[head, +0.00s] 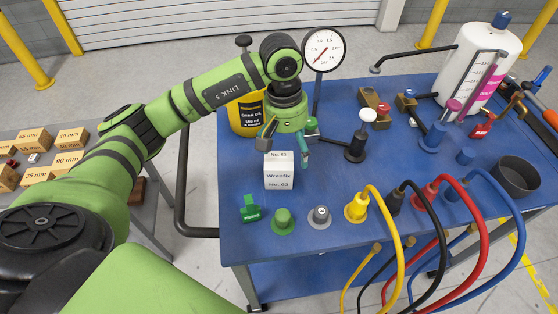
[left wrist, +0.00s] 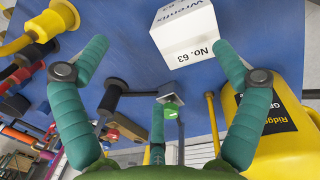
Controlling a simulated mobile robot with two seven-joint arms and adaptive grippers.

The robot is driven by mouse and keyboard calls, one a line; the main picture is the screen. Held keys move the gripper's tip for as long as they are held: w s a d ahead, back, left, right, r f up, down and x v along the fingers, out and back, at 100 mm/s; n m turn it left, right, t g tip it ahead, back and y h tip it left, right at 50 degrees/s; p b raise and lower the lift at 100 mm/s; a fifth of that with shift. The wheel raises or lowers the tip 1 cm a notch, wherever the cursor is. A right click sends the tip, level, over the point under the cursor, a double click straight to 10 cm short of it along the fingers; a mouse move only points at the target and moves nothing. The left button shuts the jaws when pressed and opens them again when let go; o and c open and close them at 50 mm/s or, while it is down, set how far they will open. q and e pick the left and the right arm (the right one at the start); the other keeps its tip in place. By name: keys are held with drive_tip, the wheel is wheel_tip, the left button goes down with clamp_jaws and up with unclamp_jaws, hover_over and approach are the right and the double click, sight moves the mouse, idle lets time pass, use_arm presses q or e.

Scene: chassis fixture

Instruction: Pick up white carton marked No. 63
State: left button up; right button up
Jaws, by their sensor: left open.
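The white carton marked No. 63 (head: 279,180) stands upright on the blue cart top, with "Wrenfix" on its front. My left gripper (head: 285,147) is just behind and above it, fingers pointing down and spread. In the left wrist view, the carton (left wrist: 184,38) lies ahead, between and beyond the open left gripper's teal fingertips (left wrist: 162,55), closer to the right one. No finger is seen closed on it. My right gripper is not in view.
A yellow drum (head: 247,118) stands behind my left gripper.

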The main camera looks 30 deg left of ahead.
sight(279, 160)
use_arm(q)
drive_tip(key=shift+w+a+r+y, duration=0.15)
drive_tip(key=shift+a+y, duration=0.1)
drive_tip(key=shift+a, duration=0.3)
drive_tip(key=shift+a+r+y, duration=0.15)
drive_tip(key=shift+a+y, duration=0.1)
drive_tip(key=shift+a, duration=0.3)
drive_tip(key=shift+a+f+p, duration=0.15)
drive_tip(key=shift+a+p, duration=0.15)
drive_tip(key=f+p, duration=0.1)
drive_tip(key=f, duration=0.1)
drive_tip(key=f+p, duration=0.1)
drive_tip(key=f, duration=0.1)
drive_tip(key=s+f+p, duration=0.1)
drive_tip(key=shift+d+f+p, duration=0.15)
drive_tip(key=shift+f+p, duration=0.25)
drive_tip(key=shift+f, duration=0.35)
drive_tip(key=c, duration=1.8)
drive_tip(key=o, duration=1.8)
drive_tip(key=shift+w, duration=0.1)
drive_tip(key=shift+r, duration=0.1)
